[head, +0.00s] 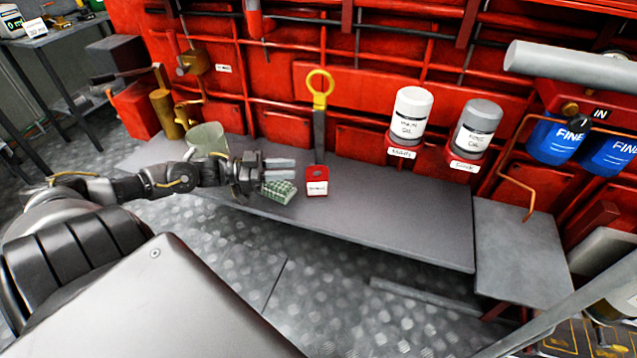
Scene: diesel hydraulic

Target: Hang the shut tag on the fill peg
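A small red tag (317,181) with a white label stands or lies on the grey bench, below the yellow-ringed dipstick; its print is too small to read surely. My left gripper (293,168) is just left of the tag, apart from it, its two grey fingers pointing right with a gap between them and nothing visible in it. I cannot pick out the fill peg for certain; a small white label (223,68) on the red wall beside the brass valve is unreadable. My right gripper is out of view.
A green checked cloth (279,192) lies under my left gripper. A pale cup-like container (208,138) stands behind my forearm. A yellow-ringed dipstick (320,85) and two oil canisters (410,112) (477,128) are at the red wall. The grey bench (400,205) is clear on the right.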

